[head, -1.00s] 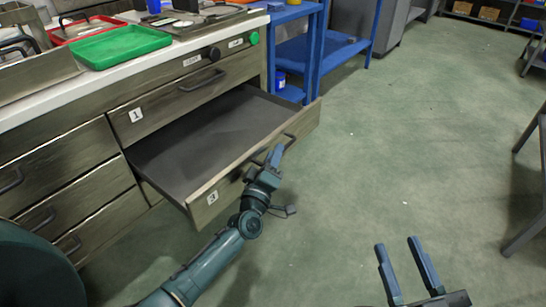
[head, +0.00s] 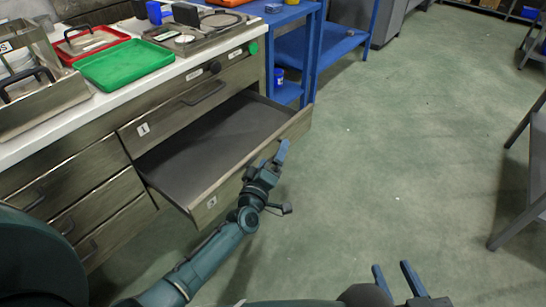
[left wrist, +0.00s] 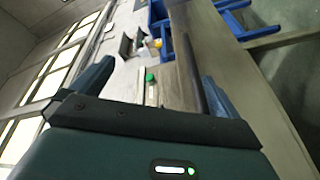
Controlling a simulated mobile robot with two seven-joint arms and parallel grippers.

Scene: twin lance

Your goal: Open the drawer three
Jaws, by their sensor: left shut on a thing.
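Drawer three (head: 211,201), a wood-fronted drawer marked "3", stands well open under drawer one. Its grey inside is empty. My left gripper (head: 279,154) is at the drawer's front, shut on its dark bar handle, which is mostly hidden by the gripper in the head view. In the left wrist view, my left gripper's blue fingers (left wrist: 155,88) stand on either side of the picture, with the drawer front between and beyond them. My right gripper (head: 396,278) is open and empty, low in the head view over the floor, away from the drawer.
Drawer one (head: 143,129) above is shut, as are the drawers to the left. A green tray (head: 125,64) and a red tray (head: 90,42) lie on the white counter. A blue table (head: 318,48) stands behind. The green floor in front is clear; a dark-legged stand (head: 525,205) is at right.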

